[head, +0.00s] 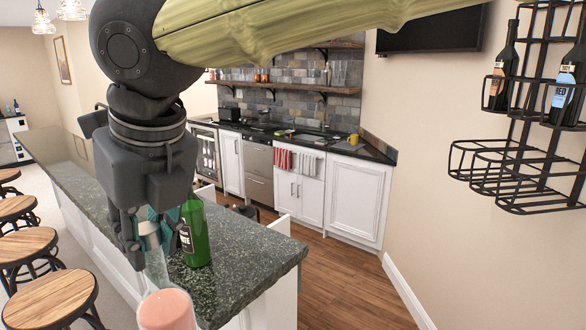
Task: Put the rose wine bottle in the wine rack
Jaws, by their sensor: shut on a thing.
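My gripper (143,226) points down at the left of the head view, over the near end of the bar counter. It is shut on the rose wine bottle (166,308), a clear bottle with pink wine, held by its neck. The bottle's lower part hangs at the bottom edge of the view. Whether it touches the counter cannot be told. A black metal wine rack (546,158) is on the right wall. Its upper holders carry a dark bottle with an orange-brown label (501,75) and one with a blue label (568,85). Its lower rings look empty.
A green wine bottle (196,235) stands on the dark stone counter (262,252), close beside my gripper. Several round stools (50,298) line the counter's left side. The wooden floor (340,285) between counter and right wall is clear. A wall screen (430,31) hangs left of the rack.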

